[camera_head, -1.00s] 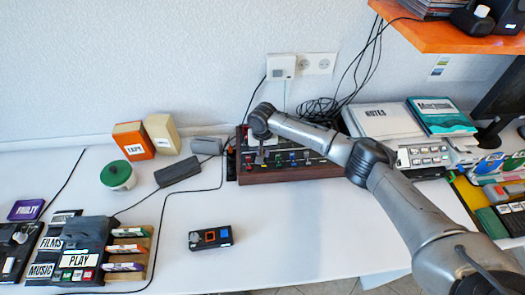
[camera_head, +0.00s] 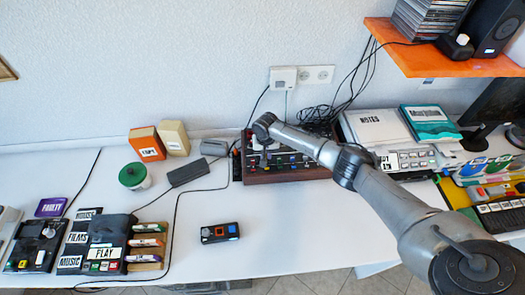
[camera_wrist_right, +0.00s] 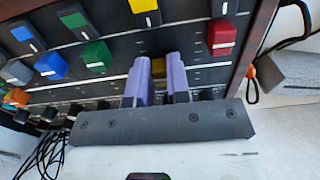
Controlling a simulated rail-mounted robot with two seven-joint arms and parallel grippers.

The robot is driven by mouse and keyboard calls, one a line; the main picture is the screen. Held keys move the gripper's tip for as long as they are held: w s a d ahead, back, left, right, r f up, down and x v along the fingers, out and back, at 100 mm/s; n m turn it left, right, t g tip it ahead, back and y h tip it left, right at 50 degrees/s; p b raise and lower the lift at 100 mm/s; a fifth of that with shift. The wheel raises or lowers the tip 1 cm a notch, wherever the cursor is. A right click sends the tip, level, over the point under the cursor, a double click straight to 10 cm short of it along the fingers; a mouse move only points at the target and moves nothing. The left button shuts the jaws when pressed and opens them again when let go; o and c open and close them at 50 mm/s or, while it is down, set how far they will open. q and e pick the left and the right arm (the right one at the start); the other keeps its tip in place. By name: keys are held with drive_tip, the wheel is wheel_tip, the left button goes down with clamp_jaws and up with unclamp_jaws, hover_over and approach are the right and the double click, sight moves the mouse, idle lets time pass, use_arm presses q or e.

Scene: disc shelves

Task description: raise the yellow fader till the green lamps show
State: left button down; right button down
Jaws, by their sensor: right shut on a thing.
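The fader console (camera_head: 290,176), dark with a wooden front edge, stands against the wall in the head view. My right gripper (camera_wrist_right: 161,62) is over it, its purple fingers shut on the yellow fader (camera_wrist_right: 157,70). Only a small part of that fader shows between the fingers. The right gripper is small in the head view (camera_head: 264,160), and its fingertips cannot be made out there. I cannot make out any lit green lamps. My left gripper is not in view.
In the right wrist view, a red cap (camera_wrist_right: 221,37) is right of the fingers and a green cap (camera_wrist_right: 96,55) left, with another yellow cap (camera_wrist_right: 143,6) beyond. Cables (camera_head: 318,112) lie behind the console. The table in front is mostly clear around a small black device (camera_head: 220,233).

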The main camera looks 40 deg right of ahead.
drive_tip(key=c, duration=1.1)
unclamp_jaws()
drive_tip(key=shift+r+p, duration=1.45)
drive_tip(key=shift+r, duration=5.45)
